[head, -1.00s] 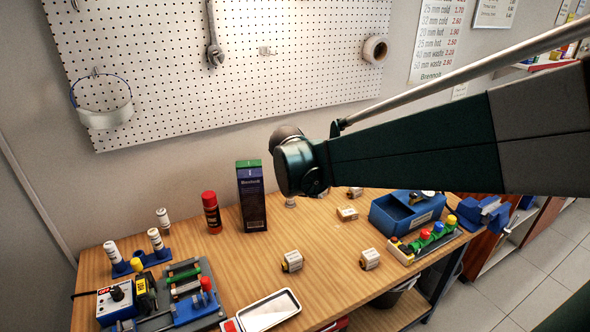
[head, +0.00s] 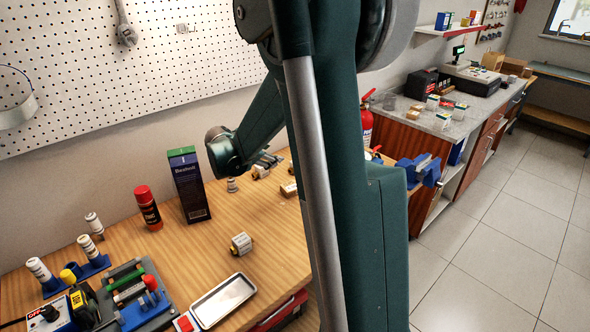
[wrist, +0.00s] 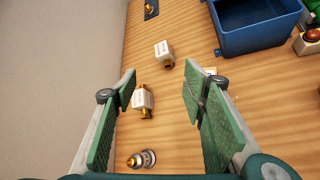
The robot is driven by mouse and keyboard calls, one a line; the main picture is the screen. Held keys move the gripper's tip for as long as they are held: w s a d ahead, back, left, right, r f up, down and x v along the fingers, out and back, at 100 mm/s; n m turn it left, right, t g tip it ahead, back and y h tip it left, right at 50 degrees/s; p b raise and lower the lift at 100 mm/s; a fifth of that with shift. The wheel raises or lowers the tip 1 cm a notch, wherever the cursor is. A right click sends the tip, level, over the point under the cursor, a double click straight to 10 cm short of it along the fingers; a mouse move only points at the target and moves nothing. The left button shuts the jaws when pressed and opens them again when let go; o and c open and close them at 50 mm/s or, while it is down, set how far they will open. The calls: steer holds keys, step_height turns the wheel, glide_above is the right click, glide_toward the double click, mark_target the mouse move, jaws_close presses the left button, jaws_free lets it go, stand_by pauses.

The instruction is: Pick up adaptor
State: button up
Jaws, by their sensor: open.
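I cannot tell which fitting is the adaptor. In the wrist view a white-labelled fitting with brass ends (wrist: 143,98) lies on the wooden bench, beside the left finger and within the span of the jaws. A second white-labelled fitting with a brass end (wrist: 164,53) lies beyond the fingertips. A small silver and brass fitting (wrist: 141,160) is close to the palm. My gripper (wrist: 160,75) is open with green-padded fingers, and nothing is held. In the head view my arm hides much of the bench; a silver fitting (head: 232,186) and a labelled fitting (head: 241,244) show.
A blue bin (wrist: 258,28) stands beyond the right finger. In the head view a dark box (head: 189,190), a red-capped can (head: 148,208) and a white-lined tray (head: 222,300) stand on the bench. The pegboard wall (head: 80,80) is behind. Bench around the labelled fitting is clear.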

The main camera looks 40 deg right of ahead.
steer(key=w+d+f+n+h+b, duration=0.1)
steer(key=d+f, duration=0.3)
steer(key=w+d+f+n+g+h+b, duration=0.1)
steer(key=w+d+f+n, duration=0.1)
steer(key=d+f, duration=0.2)
steer(key=w+d+f+n+g+h+b, duration=0.1)
steer(key=w+d+f, duration=0.1)
steer(key=d+f, duration=0.1)
steer(key=shift+w+d+f, duration=0.15)
steer(key=shift+d+f, duration=0.25)
steer(key=shift+f, duration=0.2)
steer(key=shift+d, duration=0.1)
steer(key=shift+x, duration=1.2)
steer(key=shift+d, duration=0.1)
steer(key=shift+b+x, duration=0.8)
steer(key=shift+x, duration=1.75)
steer(key=shift+c, duration=0.5)
steer(key=c, duration=0.9)
